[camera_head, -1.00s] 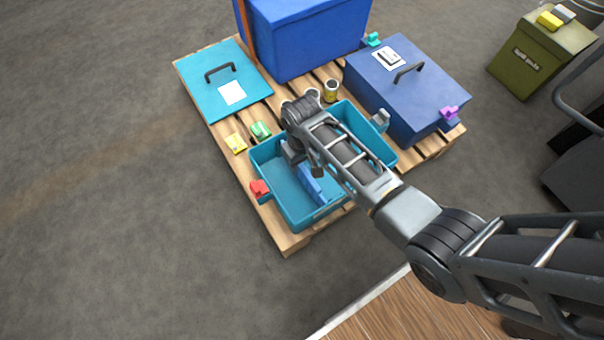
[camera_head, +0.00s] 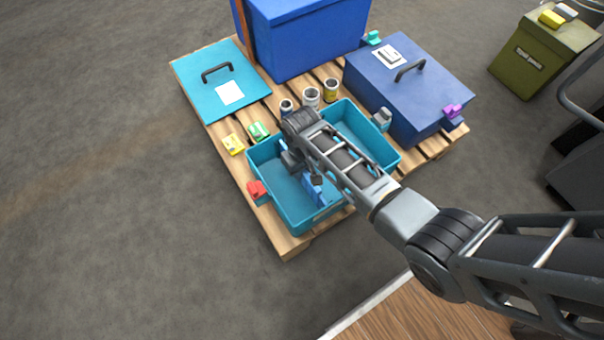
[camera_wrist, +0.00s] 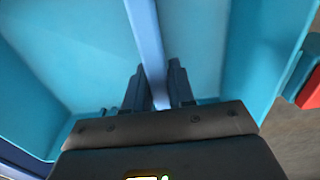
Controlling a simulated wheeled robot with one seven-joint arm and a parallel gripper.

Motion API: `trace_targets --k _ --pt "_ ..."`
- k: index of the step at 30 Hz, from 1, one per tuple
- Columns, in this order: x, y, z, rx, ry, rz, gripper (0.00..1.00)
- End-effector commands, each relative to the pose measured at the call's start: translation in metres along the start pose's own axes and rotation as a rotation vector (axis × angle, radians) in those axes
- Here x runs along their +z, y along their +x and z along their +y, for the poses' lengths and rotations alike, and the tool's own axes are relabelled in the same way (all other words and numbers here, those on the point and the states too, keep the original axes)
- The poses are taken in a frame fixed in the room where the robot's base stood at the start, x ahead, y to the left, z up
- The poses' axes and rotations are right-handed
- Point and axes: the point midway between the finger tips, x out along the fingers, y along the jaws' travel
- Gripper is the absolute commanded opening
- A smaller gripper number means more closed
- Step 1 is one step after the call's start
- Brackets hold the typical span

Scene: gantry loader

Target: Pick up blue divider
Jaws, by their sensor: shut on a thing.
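The blue divider (camera_head: 314,190) stands inside the open teal bin (camera_head: 265,160), partly hidden by my arm in the head view. In the wrist view the divider (camera_wrist: 148,45) runs as a narrow blue strip from the top edge down between my fingers. My gripper (camera_wrist: 160,88) is shut on it, one dark finger on each side. The teal bin's floor and walls (camera_wrist: 250,55) surround the fingers. In the head view my gripper's fingertips are hidden behind my wrist. I cannot tell whether the divider touches the bin floor.
The bin sits on a wooden pallet (camera_head: 284,243). A red clip (camera_head: 256,188) is on its left rim. A lidded blue box (camera_head: 410,85), a teal lid (camera_head: 215,90) and a large blue box (camera_head: 310,35) are close by.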

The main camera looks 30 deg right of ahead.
Motion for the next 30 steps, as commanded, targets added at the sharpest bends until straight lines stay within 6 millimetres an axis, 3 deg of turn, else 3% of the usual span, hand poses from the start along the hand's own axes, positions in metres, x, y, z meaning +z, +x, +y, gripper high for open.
trace_targets --k 6,19,23,30 --pt "0.000 0.000 0.000 0.000 0.000 0.000 0.00" --pt "0.000 -0.005 0.000 0.000 0.000 0.000 0.00" --pt "0.000 -0.017 0.000 0.000 -0.001 0.001 0.00" --pt "-0.001 -0.057 0.000 -0.001 0.000 0.003 0.00"
